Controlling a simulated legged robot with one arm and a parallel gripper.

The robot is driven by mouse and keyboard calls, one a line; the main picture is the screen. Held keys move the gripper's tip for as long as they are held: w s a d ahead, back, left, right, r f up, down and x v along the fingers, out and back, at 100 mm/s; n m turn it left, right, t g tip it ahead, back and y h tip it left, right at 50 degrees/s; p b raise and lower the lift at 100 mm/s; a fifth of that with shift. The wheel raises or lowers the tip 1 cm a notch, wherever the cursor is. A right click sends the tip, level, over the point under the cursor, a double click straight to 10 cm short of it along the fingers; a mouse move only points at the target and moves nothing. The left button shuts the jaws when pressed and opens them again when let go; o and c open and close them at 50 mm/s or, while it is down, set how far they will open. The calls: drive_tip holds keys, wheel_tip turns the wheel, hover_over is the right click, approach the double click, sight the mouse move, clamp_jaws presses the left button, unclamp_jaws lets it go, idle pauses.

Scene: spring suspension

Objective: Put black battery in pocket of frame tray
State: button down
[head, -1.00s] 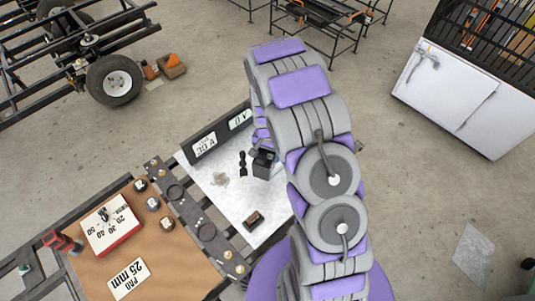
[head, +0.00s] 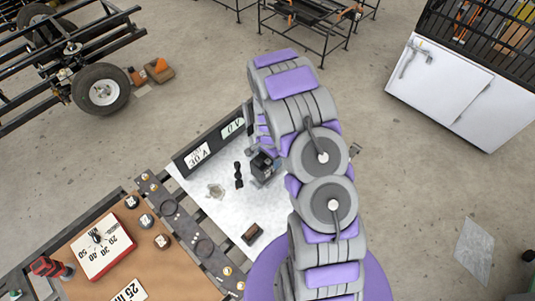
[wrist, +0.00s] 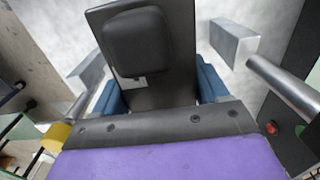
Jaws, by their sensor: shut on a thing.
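The black battery (head: 262,163) is a dark box at the upper right part of the pale metal tray (head: 225,215) in the head view. In the wrist view the battery (wrist: 150,45) fills the upper middle, with a raised rounded block on its face. My gripper (wrist: 160,90) is shut on it, with blue finger pads at its two sides. Silver angle brackets (wrist: 236,42) stand left and right of the battery, over pale metal; I cannot tell whether they bound the pocket. Whether the battery touches the tray is hidden. My arm covers the tray's right side in the head view.
A black narrow-waisted piece (head: 239,175), a small pale part (head: 215,190) and a brown block (head: 252,233) lie on the tray. A dark meter panel (head: 212,143) stands along its back edge. A brown bench (head: 165,265) with a gauge (head: 103,246) is at left.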

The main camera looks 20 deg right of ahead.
drive_tip(key=shift+d+f, duration=0.2)
drive_tip(key=shift+f, duration=0.15)
drive_tip(key=shift+a+f+b, duration=0.2)
drive_tip(key=shift+a+f, duration=0.05)
drive_tip(key=shift+f, duration=0.55)
drive_tip(key=shift+a+f+b, duration=0.2)
drive_tip(key=shift+a+f, duration=0.05)
drive_tip(key=shift+f, duration=0.55)
drive_tip(key=shift+d, duration=0.2)
drive_tip(key=shift+c, duration=1.6)
unclamp_jaws()
drive_tip(key=shift+d, duration=0.15)
drive_tip(key=o, duration=0.3)
drive_tip(key=shift+a, duration=0.25)
drive_tip(key=shift+r, duration=0.1)
